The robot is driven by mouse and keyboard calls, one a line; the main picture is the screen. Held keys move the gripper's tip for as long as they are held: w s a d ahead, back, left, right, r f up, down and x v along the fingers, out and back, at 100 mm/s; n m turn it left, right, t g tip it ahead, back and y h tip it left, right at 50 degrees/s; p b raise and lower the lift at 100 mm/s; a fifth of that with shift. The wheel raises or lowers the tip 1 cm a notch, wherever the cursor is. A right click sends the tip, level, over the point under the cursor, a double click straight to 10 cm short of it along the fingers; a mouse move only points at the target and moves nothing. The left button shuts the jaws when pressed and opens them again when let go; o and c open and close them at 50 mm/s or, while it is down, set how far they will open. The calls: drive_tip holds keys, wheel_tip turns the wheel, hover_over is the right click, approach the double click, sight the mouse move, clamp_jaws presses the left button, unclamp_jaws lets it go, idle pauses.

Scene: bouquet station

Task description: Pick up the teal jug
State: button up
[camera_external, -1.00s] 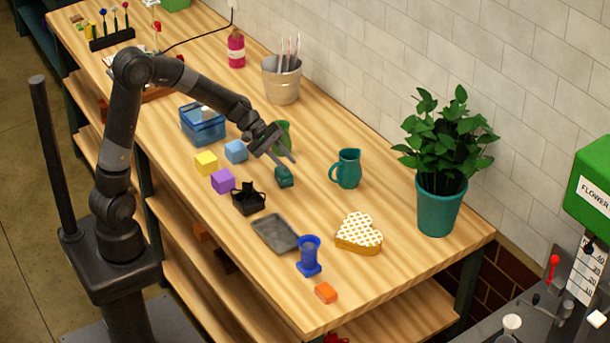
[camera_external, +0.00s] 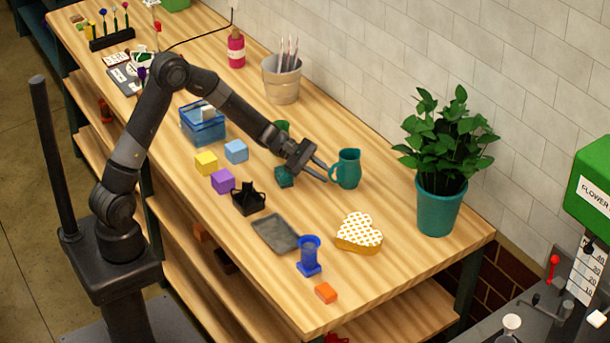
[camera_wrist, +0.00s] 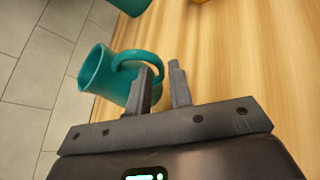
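The teal jug (camera_external: 349,169) stands upright on the wooden table, its handle on the left side facing my gripper. My gripper (camera_external: 326,172) is open, with its fingertips close to the handle. In the wrist view the jug (camera_wrist: 106,75) lies ahead and to the left, and its handle reaches over toward the fingertips. The left finger of my gripper (camera_wrist: 164,78) overlaps the jug's handle side, and the right finger is over bare table. I cannot tell whether a finger touches the handle.
A teal pot with a leafy plant (camera_external: 439,208) stands right of the jug. A heart-shaped dotted box (camera_external: 359,233) is in front. A small dark green object (camera_external: 284,178) sits below my wrist. A pale bucket with tools (camera_external: 282,84) stands behind. The wall runs along the back.

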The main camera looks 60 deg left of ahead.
sight(344, 172)
drive_tip(key=x, duration=0.5)
drive_tip(key=shift+s, duration=0.1)
clamp_jaws()
